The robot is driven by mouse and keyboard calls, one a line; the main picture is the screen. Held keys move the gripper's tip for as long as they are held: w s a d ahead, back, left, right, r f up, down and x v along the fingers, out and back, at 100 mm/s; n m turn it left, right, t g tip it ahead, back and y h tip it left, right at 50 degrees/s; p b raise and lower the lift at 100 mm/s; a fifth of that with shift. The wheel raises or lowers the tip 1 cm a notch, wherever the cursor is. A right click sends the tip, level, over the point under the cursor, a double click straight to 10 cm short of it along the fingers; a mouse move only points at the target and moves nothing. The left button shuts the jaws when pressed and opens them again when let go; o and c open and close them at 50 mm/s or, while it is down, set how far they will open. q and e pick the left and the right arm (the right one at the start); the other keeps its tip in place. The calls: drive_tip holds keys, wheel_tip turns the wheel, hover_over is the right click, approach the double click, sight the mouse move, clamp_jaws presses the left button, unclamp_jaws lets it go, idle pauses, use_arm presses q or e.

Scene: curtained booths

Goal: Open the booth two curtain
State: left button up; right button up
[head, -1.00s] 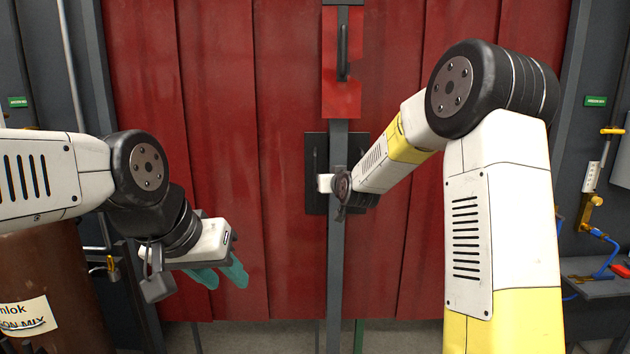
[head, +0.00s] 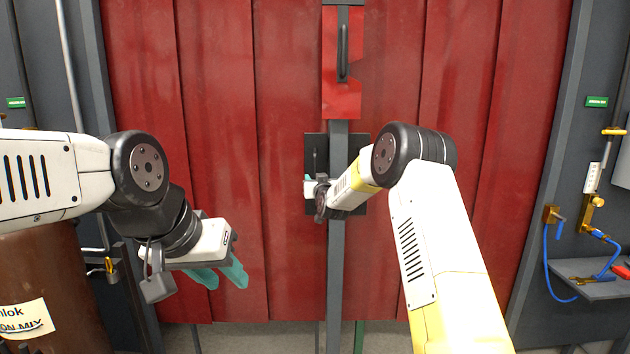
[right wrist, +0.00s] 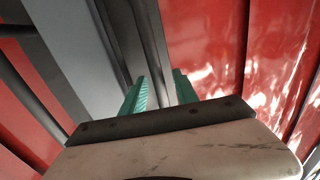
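A red curtain hangs as panels left (head: 215,120) and right (head: 475,150) of a grey centre post (head: 336,270). A black plate (head: 357,150) with upright bars sits at the post's mid-height. My right gripper (head: 308,187) is in front of the plate's left side, partly hidden by its own wrist. In the right wrist view its teal fingers (right wrist: 158,92) are apart, with a dark upright bar beyond the gap; whether they touch it I cannot tell. My left gripper (head: 222,276) is open and empty, low before the left panel. No booth number is readable.
A black handle (head: 342,52) is on a red plate above. A brown cylinder (head: 40,275) stands at left. Grey frame posts flank the curtain. At right are brass fittings, a blue hose (head: 548,270) and a small shelf (head: 590,285).

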clamp_jaws()
idle(1.5)
